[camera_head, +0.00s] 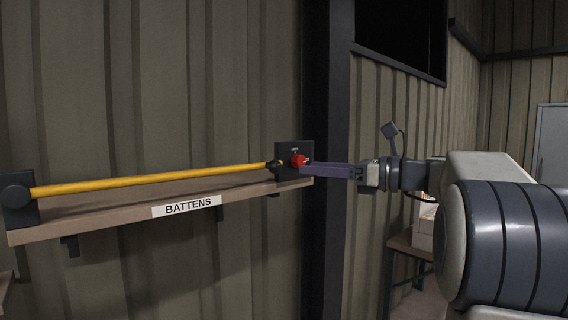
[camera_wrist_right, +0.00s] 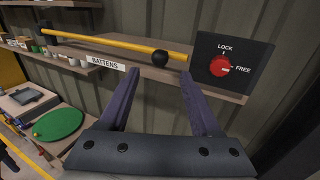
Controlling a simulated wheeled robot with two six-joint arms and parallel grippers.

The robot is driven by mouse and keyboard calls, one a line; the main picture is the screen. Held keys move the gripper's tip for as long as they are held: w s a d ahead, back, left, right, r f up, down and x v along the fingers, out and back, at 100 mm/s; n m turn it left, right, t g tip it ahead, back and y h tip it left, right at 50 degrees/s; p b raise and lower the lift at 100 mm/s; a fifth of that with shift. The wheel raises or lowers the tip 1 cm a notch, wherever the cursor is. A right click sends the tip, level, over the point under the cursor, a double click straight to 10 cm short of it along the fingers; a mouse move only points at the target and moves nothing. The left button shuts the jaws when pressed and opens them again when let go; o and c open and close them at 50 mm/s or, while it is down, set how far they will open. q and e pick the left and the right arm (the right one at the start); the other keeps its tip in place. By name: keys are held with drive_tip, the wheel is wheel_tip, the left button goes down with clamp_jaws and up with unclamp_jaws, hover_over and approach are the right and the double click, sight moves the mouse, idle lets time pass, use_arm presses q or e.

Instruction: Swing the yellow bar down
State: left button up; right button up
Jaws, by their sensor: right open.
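The yellow bar (camera_head: 150,179) runs nearly level across the front of the battens shelf, from a black pivot (camera_head: 17,197) at the left to a black ball end beside a dark plate (camera_head: 283,149) at the right. It also shows in the right wrist view (camera_wrist_right: 110,43), with its black ball end (camera_wrist_right: 160,58). A red knob (camera_wrist_right: 220,66) sits on the plate, its white mark pointing toward FREE. My right gripper (camera_head: 308,168) is open and empty in front of the plate; in the wrist view its fingers (camera_wrist_right: 160,79) are apart, below the ball end. My left gripper is not in view.
The wooden shelf (camera_head: 110,215) carries a BATTENS label (camera_head: 187,206). A dark post (camera_head: 327,90) stands just right of the plate. In the wrist view, a lower surface holds a green disc (camera_wrist_right: 58,122), and other shelves hold small goods.

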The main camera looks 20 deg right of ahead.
sight(280, 166)
drive_tip(key=p+x, duration=0.2)
drive_tip(key=x, duration=0.5)
drive_tip(key=shift+a+r, duration=0.1)
drive_tip(key=shift+w+a+p, duration=0.25)
drive_tip(key=shift+w+p, duration=0.05)
clamp_jaws()
idle(1.0)
